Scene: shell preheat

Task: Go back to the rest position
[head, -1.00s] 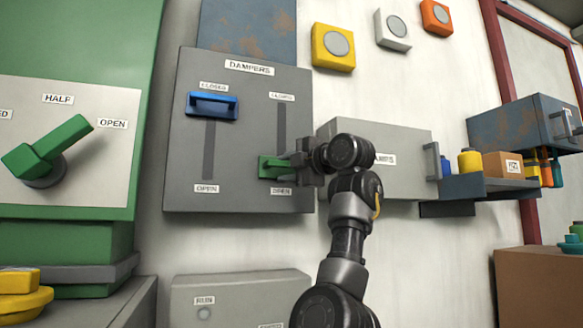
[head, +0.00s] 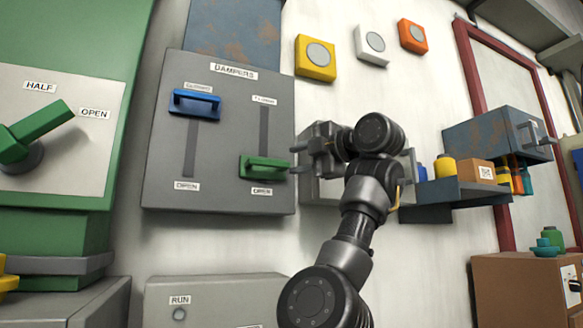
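My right gripper (head: 297,159) is in front of the wall, just right of the dampers panel (head: 170,120). Its fingers point left and look apart, with nothing between them. The green damper handle (head: 262,168) is at the bottom of its slot, just above the OPEN label, with a small gap to my fingertips. The blue damper handle (head: 195,102) is at the top of its slot, by the CLOSED label. My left gripper is not in view.
A grey box (head: 318,190) on the wall is mostly hidden behind my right gripper and forearm. A shelf (head: 470,192) with a yellow jar and a cardboard box (head: 473,171) is to the right. A green lever (head: 40,132) is at far left, between HALF and OPEN.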

